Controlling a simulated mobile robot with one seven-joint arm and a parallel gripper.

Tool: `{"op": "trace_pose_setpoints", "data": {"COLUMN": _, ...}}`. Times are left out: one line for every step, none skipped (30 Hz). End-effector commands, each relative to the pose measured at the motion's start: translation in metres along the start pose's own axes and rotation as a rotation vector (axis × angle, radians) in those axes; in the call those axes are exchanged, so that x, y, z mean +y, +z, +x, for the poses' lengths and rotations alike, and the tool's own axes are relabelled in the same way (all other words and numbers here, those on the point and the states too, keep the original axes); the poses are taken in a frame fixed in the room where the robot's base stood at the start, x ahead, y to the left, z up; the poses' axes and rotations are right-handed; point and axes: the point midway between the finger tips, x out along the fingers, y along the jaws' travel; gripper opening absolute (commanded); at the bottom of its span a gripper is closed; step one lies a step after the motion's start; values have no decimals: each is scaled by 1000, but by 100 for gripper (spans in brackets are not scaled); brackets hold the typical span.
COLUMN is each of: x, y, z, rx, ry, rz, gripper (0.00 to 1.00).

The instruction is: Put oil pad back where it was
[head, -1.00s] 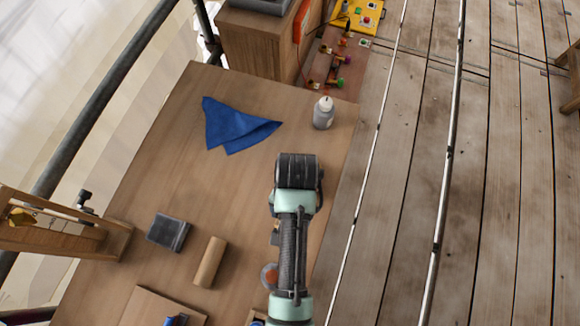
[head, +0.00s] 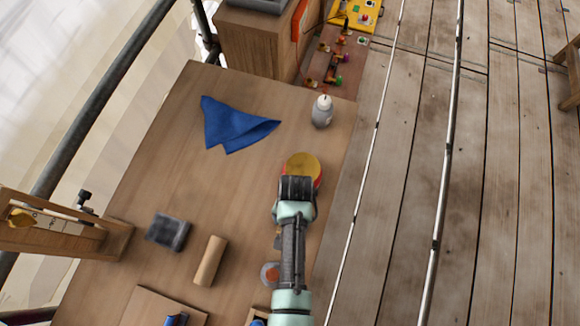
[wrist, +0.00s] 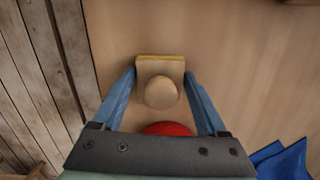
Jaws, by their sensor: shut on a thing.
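The oil pad (wrist: 160,88) is a pale wooden block with a round knob on top and a yellow layer along its far edge. In the wrist view, my gripper (wrist: 158,72) is shut on it, with the blue fingers at its two sides. In the head view my gripper (head: 297,190) hides the pad. I cannot tell whether the pad touches the bench. A round red tin with a yellow top (head: 302,168) lies just beyond the gripper. Its red part (wrist: 167,129) shows partly behind the gripper body in the wrist view.
A white-capped bottle (head: 322,112) and a blue cloth (head: 235,126) lie farther back on the wooden bench (head: 165,160). A dark grey block (head: 167,232) and a wooden cylinder (head: 210,261) are at left. The bench middle is clear; its right edge is near my arm.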

Motion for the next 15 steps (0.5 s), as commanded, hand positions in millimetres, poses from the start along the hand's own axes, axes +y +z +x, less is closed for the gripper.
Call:
{"op": "trace_pose_setpoints", "data": {"x": 0, "y": 0, "z": 0, "rx": 0, "ry": 0, "rz": 0, "gripper": 31}}
{"op": "trace_pose_setpoints", "data": {"x": 0, "y": 0, "z": 0, "rx": 0, "ry": 0, "rz": 0, "gripper": 31}}
{"op": "trace_pose_setpoints", "data": {"x": 0, "y": 0, "z": 1, "rx": 0, "ry": 0, "rz": 0, "gripper": 31}}
{"op": "trace_pose_setpoints", "data": {"x": 0, "y": 0, "z": 3, "rx": 0, "ry": 0, "rz": 0, "gripper": 31}}
{"op": "trace_pose_setpoints", "data": {"x": 0, "y": 0, "z": 4, "rx": 0, "ry": 0, "rz": 0, "gripper": 31}}
{"op": "trace_pose_setpoints", "data": {"x": 0, "y": 0, "z": 3, "rx": 0, "ry": 0, "rz": 0, "gripper": 79}}
{"op": "trace_pose_setpoints", "data": {"x": 0, "y": 0, "z": 3, "rx": 0, "ry": 0, "rz": 0, "gripper": 84}}
{"op": "trace_pose_setpoints", "data": {"x": 0, "y": 0, "z": 3, "rx": 0, "ry": 0, "rz": 0, "gripper": 90}}
{"op": "trace_pose_setpoints", "data": {"x": 0, "y": 0, "z": 3, "rx": 0, "ry": 0, "rz": 0, "gripper": 97}}
{"op": "trace_pose_setpoints", "data": {"x": 0, "y": 0, "z": 3, "rx": 0, "ry": 0, "rz": 0, "gripper": 100}}
{"op": "trace_pose_setpoints", "data": {"x": 0, "y": 0, "z": 3, "rx": 0, "ry": 0, "rz": 0, "gripper": 100}}
{"op": "trace_pose_setpoints", "data": {"x": 0, "y": 0, "z": 3, "rx": 0, "ry": 0, "rz": 0, "gripper": 100}}
{"op": "trace_pose_setpoints", "data": {"x": 0, "y": 0, "z": 3, "rx": 0, "ry": 0, "rz": 0, "gripper": 100}}
{"op": "trace_pose_setpoints", "data": {"x": 0, "y": 0, "z": 3, "rx": 0, "ry": 0, "rz": 0, "gripper": 100}}
{"op": "trace_pose_setpoints", "data": {"x": 0, "y": 0, "z": 3, "rx": 0, "ry": 0, "rz": 0, "gripper": 100}}
